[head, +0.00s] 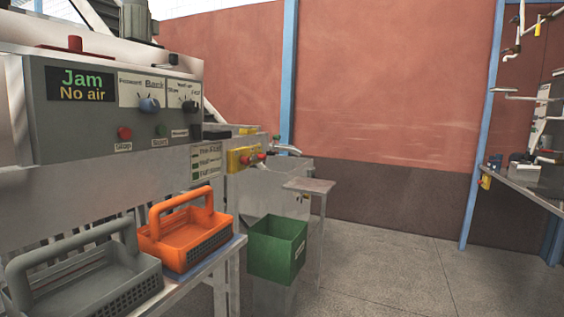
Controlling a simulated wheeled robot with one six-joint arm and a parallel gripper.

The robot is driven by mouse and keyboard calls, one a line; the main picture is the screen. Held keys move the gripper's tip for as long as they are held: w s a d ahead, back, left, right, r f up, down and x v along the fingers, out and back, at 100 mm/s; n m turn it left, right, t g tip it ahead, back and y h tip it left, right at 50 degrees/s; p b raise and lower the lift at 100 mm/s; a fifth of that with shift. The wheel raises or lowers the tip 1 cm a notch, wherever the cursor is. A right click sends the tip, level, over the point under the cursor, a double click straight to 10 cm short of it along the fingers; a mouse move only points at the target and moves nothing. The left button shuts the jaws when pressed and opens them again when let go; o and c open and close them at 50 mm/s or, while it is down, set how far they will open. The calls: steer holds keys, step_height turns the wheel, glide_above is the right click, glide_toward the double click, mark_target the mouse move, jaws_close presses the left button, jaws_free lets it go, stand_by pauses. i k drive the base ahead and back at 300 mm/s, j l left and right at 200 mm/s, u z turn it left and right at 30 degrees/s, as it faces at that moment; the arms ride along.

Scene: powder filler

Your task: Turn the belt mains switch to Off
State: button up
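No switch in the head view carries a label that I can read as belt mains. A yellow box with a red knob (245,158) is fixed to the machine side, right of the control panel (90,125); its setting is too small to read. The panel has a display (82,84) reading "Jam" and "No air". My gripper is not in view.
A grey basket (85,275) and an orange basket (188,235) stand on a low bench in front of the machine. A green bin (277,250) stands right of them. The floor (400,275) at centre right is clear. A bench (535,188) stands far right with a small yellow box (485,182).

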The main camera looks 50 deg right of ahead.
mark_target(244, 160)
steer(key=z, duration=1.25)
